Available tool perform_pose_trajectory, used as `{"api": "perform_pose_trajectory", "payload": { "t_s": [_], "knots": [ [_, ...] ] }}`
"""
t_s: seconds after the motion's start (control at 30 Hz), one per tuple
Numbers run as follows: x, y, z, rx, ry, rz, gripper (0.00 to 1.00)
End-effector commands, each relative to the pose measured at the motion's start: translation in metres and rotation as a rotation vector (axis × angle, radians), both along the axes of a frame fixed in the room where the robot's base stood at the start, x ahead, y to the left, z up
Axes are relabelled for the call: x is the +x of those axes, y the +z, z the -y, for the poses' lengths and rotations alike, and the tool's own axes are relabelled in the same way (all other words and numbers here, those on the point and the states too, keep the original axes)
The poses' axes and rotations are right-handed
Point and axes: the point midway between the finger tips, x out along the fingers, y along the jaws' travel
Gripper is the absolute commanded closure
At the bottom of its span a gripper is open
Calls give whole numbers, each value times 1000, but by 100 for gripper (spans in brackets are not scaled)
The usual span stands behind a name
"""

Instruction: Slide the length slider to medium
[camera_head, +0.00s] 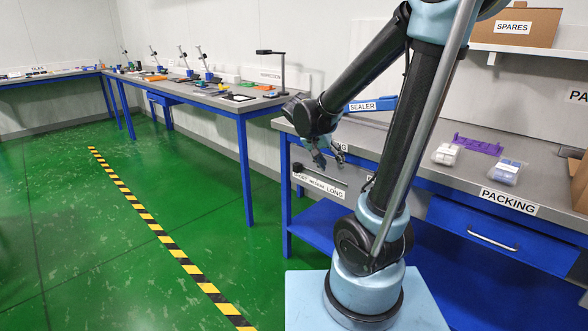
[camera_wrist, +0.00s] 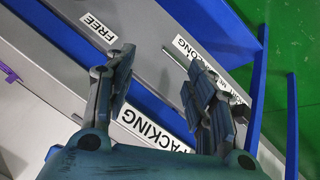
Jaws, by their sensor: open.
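My gripper (camera_head: 330,157) is just above and in front of the panel in the head view, apart from the knob as far as I can tell. In the wrist view my gripper (camera_wrist: 160,68) has its two fingers spread with nothing between them. The panel's label reading LONG (camera_wrist: 212,62) shows beyond the right finger, which hides part of it. The knob cannot be made out there.
A blue sealer (camera_head: 370,104) stands on the bench behind my arm. A purple rack (camera_head: 478,145) and small packs (camera_head: 445,154) lie further right. A FREE label (camera_wrist: 98,27) and a partly hidden PACKING label (camera_wrist: 150,130) show in the wrist view. Green floor lies open at left.

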Motion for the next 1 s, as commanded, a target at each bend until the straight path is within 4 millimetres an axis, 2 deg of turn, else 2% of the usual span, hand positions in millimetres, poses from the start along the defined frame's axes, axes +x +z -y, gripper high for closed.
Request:
{"api": "perform_pose_trajectory", "payload": {
  "t_s": [0.03, 0.2, 0.5, 0.7, 1.0],
  "knots": [
    [11, -1, -9, -14, -8, 22, 50],
    [43, -4, -37, -59, -51, 114, 50],
    [89, -18, -98, -112, -116, 305, 50],
    [110, -33, -144, -128, -151, 450, 50],
    [125, -61, -211, -116, -189, 665, 50]
  ]
}}
